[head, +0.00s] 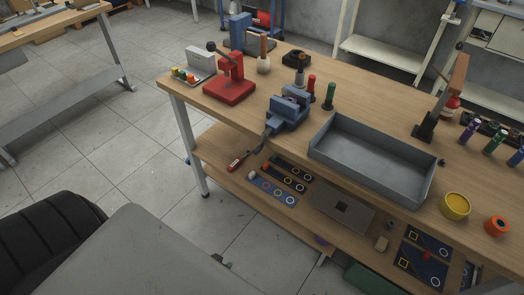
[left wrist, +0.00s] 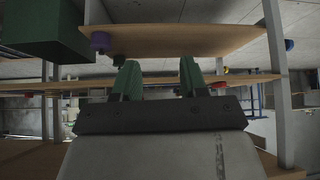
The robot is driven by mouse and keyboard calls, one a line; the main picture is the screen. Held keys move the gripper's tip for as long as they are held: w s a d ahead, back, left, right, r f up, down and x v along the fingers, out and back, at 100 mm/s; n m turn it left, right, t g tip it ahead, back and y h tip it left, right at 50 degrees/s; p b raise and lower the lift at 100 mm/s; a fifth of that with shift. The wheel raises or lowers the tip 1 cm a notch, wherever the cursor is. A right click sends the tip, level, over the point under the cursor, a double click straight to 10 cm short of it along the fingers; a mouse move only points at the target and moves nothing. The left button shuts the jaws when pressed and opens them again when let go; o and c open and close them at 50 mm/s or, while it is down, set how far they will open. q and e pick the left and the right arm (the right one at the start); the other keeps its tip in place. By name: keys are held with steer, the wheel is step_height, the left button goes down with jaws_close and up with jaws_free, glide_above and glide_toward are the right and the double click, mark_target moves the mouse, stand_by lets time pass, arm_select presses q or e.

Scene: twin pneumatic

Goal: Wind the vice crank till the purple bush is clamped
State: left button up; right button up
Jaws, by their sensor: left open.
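The blue vice (head: 288,112) stands at the front edge of the wooden bench. Its crank hangs out over the edge, with a red handle (head: 238,162) at the lower left and a pale knob (head: 251,177) near it. I cannot make out a purple bush between the vice jaws. My left gripper (head: 222,261) barely shows past my grey arm, low and well in front of the crank. In the left wrist view its two green fingers (left wrist: 159,75) are apart with nothing between them. The right gripper is not in view.
A grey tray (head: 375,165) stands right of the vice, and a red press (head: 230,82) to its left. Floor left of the bench is clear.

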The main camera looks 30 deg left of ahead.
arm_select(q)
steer(key=w+a+r+n+t+b, duration=0.1)
steer(key=w+a+r+t+b, duration=0.3)
steer(key=w+r, duration=0.7)
steer(key=n+t+h, duration=0.1)
steer(key=t, duration=0.6)
glide_toward(255, 154)
steer(key=w, duration=0.1)
steer(key=shift+h, duration=0.4)
steer(key=w, duration=1)
steer(key=shift+w+d+r, duration=0.15)
steer(key=shift+w+d, duration=0.05)
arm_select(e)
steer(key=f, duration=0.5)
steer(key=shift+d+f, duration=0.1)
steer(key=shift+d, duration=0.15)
arm_select(q)
jaws_close()
